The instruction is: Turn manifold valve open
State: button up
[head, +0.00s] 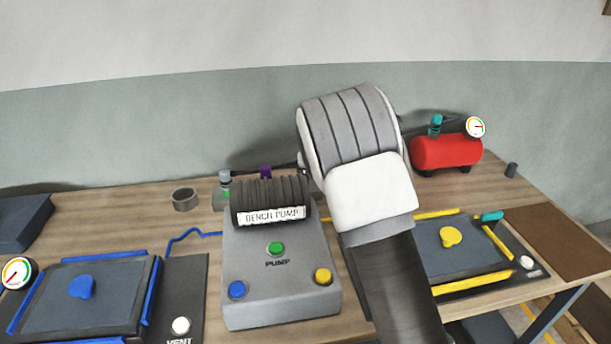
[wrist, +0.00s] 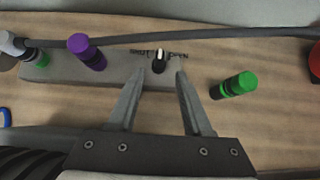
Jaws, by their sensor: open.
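In the wrist view my gripper (wrist: 160,74) is open, its two fingers apart and pointing at a grey manifold bar (wrist: 120,70). A small black valve knob with a white mark (wrist: 159,58) shows between the fingertips. The white mark points roughly straight away from me. Whether the fingers touch the knob, I cannot tell. A purple-capped fitting (wrist: 87,50) stands to the left on the bar; it also shows in the head view (head: 265,172). In the head view my arm hides the gripper and the black knob.
A dark pipe (wrist: 210,36) runs behind the knob. A green-capped fitting (wrist: 233,85) lies right of the fingers. The bench pump box (head: 280,270) stands left of my arm. A red tank (head: 445,151) stands right, a blue-edged mould (head: 50,310) left, a yellow-edged mould (head: 475,262) right.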

aim_at(305, 173)
jog(key=x, duration=0.7)
jog(key=shift+w, duration=0.1)
jog(key=shift+c, duration=0.3)
grip_shut()
